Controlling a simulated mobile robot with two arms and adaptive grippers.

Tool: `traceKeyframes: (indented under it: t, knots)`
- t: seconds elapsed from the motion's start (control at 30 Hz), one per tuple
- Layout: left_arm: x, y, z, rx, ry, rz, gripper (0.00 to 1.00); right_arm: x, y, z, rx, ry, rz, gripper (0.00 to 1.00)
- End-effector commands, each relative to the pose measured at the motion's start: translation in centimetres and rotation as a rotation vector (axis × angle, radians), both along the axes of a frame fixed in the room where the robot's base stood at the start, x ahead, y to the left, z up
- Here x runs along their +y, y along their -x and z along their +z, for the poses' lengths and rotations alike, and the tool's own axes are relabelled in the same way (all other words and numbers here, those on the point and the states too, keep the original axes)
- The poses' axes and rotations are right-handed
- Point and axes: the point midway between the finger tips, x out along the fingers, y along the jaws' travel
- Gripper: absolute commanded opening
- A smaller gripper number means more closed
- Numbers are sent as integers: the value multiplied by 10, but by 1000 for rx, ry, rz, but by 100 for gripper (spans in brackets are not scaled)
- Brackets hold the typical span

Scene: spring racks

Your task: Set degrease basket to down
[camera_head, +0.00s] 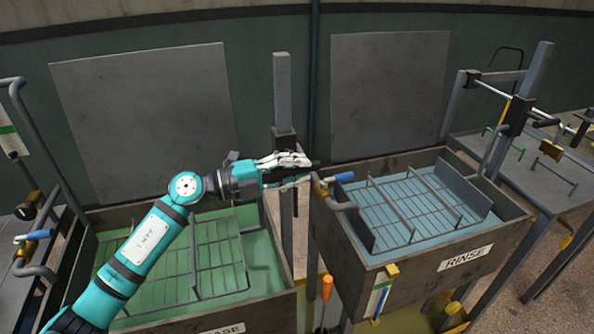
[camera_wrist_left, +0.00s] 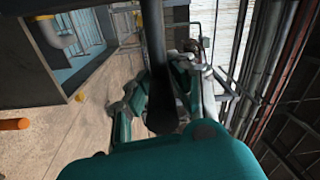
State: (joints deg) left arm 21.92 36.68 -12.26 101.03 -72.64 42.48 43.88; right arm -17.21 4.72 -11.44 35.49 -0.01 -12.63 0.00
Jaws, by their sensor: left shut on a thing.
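The degrease tank (camera_head: 240,316) stands at the left, its label partly cut off at the bottom edge. The wire degrease basket (camera_head: 215,258) sits low inside it over green liquid, partly hidden by my left arm. A grey upright post (camera_head: 283,92) with a dark carriage (camera_head: 284,137) stands at its right side. My left gripper (camera_head: 300,166) is in front of this post, shut on a dark handle (camera_head: 316,164). In the left wrist view a dark bar (camera_wrist_left: 155,60) runs between the fingers (camera_wrist_left: 160,105).
The rinse tank (camera_head: 400,284) with a wire basket (camera_head: 415,205) in blue liquid is close at the right of my gripper. A blue-ended lever (camera_head: 344,177) and an orange-topped lever (camera_head: 327,287) stand nearby. A metal table (camera_head: 550,180) is at the far right.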

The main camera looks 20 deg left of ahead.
Motion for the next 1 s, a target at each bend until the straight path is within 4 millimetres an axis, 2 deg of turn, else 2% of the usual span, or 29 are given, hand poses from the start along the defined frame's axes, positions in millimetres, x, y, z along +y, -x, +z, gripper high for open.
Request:
traceKeyframes:
  t: [0.03, 0.1, 0.3, 0.5, 0.7, 1.0]
  knots:
    - [-2, 2, -31, 27, -17, -9, 0, 0, 0, -11, 0, 0, 0, 75]
    - [-2, 3, -50, 33, -18, -11, 0, 0, 0, -21, 0, 0, -1, 75]
    - [-2, 3, -104, 35, -21, -12, 0, 1, 0, -50, 0, -1, -1, 75]
    - [-2, 3, -144, 33, -20, -13, 0, 5, 0, -72, -1, -7, -2, 75]
    - [-3, 4, -164, 31, -20, -14, 0, 5, 0, -83, -1, -6, -3, 75]
    - [-3, 4, -168, 31, -21, -14, 0, 4, 0, -83, -1, -5, -2, 75]
